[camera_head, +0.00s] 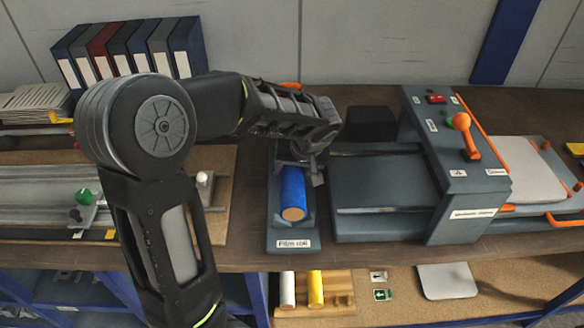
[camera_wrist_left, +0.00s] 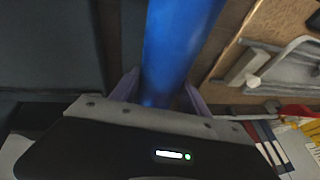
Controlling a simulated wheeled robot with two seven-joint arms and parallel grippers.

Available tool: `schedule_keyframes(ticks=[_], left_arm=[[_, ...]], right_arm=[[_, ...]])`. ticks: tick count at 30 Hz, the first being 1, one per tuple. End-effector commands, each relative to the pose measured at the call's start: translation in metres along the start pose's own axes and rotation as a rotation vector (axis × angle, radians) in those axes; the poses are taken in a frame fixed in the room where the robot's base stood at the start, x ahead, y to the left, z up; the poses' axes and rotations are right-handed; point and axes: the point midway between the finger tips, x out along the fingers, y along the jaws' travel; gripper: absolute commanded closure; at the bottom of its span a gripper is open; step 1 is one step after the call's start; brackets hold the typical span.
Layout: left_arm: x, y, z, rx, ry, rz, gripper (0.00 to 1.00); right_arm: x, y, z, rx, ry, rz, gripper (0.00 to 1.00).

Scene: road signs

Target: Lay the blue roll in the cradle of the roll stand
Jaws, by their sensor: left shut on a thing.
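The blue roll (camera_head: 292,193) lies lengthwise in or just over the cradle of the grey roll stand (camera_head: 292,233), which carries a label on its front. Its near end face is tan. My left gripper (camera_head: 303,160) is at the far part of the roll and shut on it. In the left wrist view the blue roll (camera_wrist_left: 178,45) runs between the two fingers of my left gripper (camera_wrist_left: 160,92). The arm hides the far end of the roll and the back of the stand. I cannot tell whether the roll rests fully on the cradle. My right gripper is not in view.
A laminating machine (camera_head: 465,185) with an orange lever stands right of the stand. A rail device (camera_head: 40,200) is on the left. Binders (camera_head: 125,50) stand at the back. A white roll (camera_head: 287,290) and a yellow roll (camera_head: 316,289) are on the shelf below.

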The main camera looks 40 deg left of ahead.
Motion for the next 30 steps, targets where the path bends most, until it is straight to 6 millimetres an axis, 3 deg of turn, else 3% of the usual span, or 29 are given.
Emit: schedule_keyframes(ticks=[18, 29, 30], left_arm=[[0.036, 0.008, 0.014, 0.001, 0.001, 0.0, 1.0], [0.037, 0.008, 0.015, 0.0, 0.002, 0.0, 1.0], [0.037, 0.008, 0.015, 0.0, 0.002, 0.0, 0.44]], right_arm=[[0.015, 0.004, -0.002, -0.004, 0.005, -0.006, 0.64], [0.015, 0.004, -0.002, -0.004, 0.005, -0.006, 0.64], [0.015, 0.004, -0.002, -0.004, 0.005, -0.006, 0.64]])
